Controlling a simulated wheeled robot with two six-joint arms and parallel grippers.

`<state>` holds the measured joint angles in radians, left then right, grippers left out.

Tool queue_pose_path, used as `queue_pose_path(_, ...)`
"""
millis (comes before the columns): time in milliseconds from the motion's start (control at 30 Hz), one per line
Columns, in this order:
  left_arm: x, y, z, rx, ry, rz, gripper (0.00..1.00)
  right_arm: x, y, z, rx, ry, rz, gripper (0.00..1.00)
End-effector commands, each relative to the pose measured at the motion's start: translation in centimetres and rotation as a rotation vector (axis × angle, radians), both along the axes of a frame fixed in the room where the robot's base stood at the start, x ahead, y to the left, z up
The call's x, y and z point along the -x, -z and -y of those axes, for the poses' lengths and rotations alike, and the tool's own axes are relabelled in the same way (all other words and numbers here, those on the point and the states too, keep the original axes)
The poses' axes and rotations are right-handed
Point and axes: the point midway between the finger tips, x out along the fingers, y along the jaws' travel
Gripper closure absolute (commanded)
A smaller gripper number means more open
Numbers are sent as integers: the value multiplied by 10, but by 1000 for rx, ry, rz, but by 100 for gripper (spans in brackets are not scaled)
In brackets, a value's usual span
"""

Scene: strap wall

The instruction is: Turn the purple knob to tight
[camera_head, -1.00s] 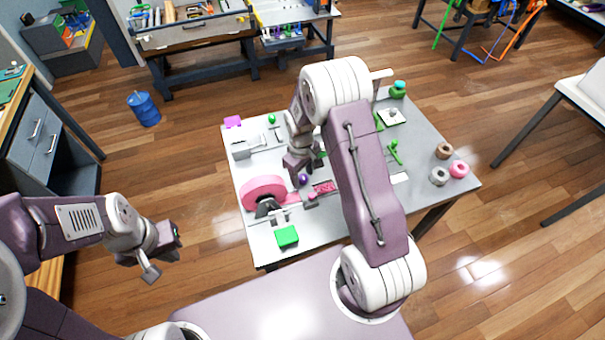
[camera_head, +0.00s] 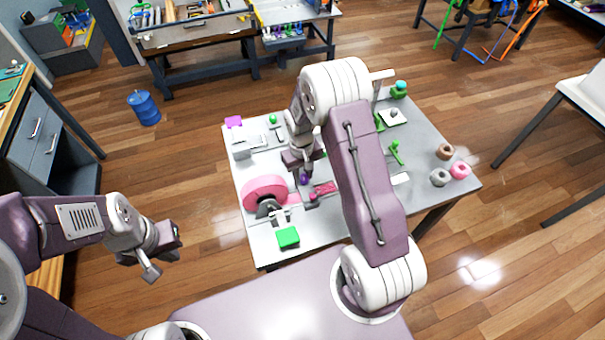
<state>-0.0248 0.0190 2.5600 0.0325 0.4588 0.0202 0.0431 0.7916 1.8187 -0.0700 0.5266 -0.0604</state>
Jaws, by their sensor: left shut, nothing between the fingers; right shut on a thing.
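The small purple knob (camera_head: 305,180) stands on the white table, between a pink wheel and a pink strip. My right gripper (camera_head: 304,173) points down over it and is shut on it; the fingertips hide part of the knob, and any tight mark is too small to read. My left gripper (camera_head: 155,262) is off to the left, away from the table, shut and empty.
My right arm hides the table's middle.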

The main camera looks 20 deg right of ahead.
Motion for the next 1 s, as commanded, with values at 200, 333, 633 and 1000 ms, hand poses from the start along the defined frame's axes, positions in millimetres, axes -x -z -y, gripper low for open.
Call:
queue_pose_path(200, 0, 0, 0, 0, 0, 0, 100, 2, 0, 1, 2, 204, -6, 100)
queue_pose_path(333, 0, 0, 0, 0, 0, 0, 100, 2, 0, 1, 2, 327, -6, 100)
queue_pose_path(633, 0, 0, 0, 0, 0, 0, 100, 1, 0, 2, 2, 612, -6, 100)
queue_pose_path(1000, 0, -1, 0, 0, 0, 0, 100, 2, 0, 2, 3, 947, -8, 100)
